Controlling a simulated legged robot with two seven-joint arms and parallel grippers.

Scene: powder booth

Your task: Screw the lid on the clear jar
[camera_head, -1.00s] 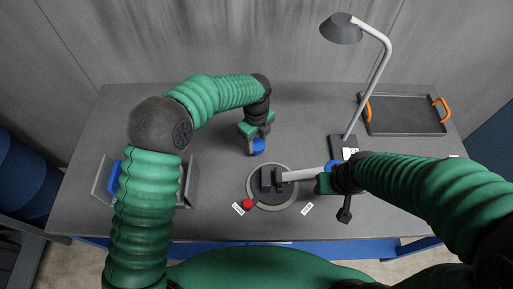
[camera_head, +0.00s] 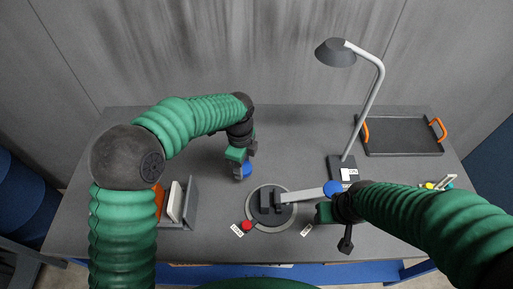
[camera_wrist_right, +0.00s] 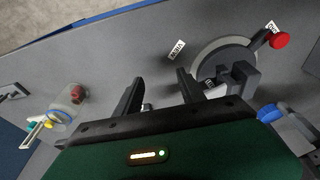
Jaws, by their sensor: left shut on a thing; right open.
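My left gripper (camera_head: 241,164) is shut on a small blue thing (camera_head: 247,170), above the table behind the round fixture; I cannot tell whether it is the lid. A clear jar-like container (camera_wrist_right: 72,95) with something reddish inside shows at the left of the right wrist view. I cannot make it out in the head view, where my right arm covers part of that side. My right gripper (camera_wrist_right: 160,80) is open and empty, beside the round fixture (camera_wrist_right: 196,62). It also shows in the head view (camera_head: 328,212), right of that fixture.
The round fixture has a clamp, a red knob (camera_head: 247,226) and a pale bar with a blue knob (camera_head: 333,188). A lamp (camera_head: 343,165), a dark tray (camera_head: 402,151) with orange handles and a rack (camera_head: 190,203) stand around. The back middle table is clear.

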